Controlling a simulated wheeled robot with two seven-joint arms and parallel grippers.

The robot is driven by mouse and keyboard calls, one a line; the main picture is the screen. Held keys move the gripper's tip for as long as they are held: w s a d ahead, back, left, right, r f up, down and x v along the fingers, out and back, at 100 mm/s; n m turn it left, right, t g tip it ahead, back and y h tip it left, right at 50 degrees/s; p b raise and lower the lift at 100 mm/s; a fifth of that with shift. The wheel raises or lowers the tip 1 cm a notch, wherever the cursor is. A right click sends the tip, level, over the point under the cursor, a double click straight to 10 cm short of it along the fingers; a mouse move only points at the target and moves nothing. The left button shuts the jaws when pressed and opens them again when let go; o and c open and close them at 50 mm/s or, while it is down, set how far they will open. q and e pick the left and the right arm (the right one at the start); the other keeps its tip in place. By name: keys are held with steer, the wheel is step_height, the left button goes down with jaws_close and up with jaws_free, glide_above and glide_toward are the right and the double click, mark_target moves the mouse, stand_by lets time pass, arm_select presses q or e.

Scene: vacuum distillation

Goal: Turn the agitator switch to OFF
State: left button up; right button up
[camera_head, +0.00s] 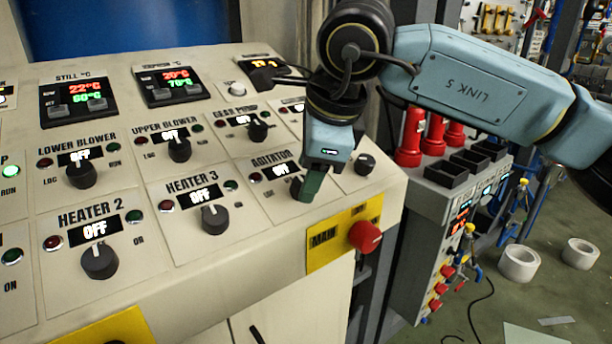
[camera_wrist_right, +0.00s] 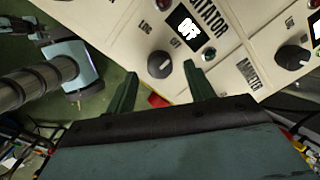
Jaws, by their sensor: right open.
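The agitator switch is a dark rotary knob on the cream panel (camera_head: 245,228), under the AGITATOR label. In the head view my right gripper (camera_head: 310,186) comes down over it and partly hides it. In the right wrist view the knob (camera_wrist_right: 159,64) lies between the two green fingertips of my right gripper (camera_wrist_right: 161,70). The fingers are open, and I cannot tell whether they touch the knob. The agitator display (camera_head: 281,170) reads OFF; it also shows in the right wrist view (camera_wrist_right: 187,29).
The heater 3 knob (camera_head: 215,220) is to the left, and another dark knob (camera_head: 364,164) is close on the right. A red button (camera_head: 365,236) on a yellow MAIN plate sticks out at the panel's front right. Red cylinders (camera_head: 411,137) stand behind on the right.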

steer(key=v, duration=1.1)
steer(key=shift+r, duration=0.2)
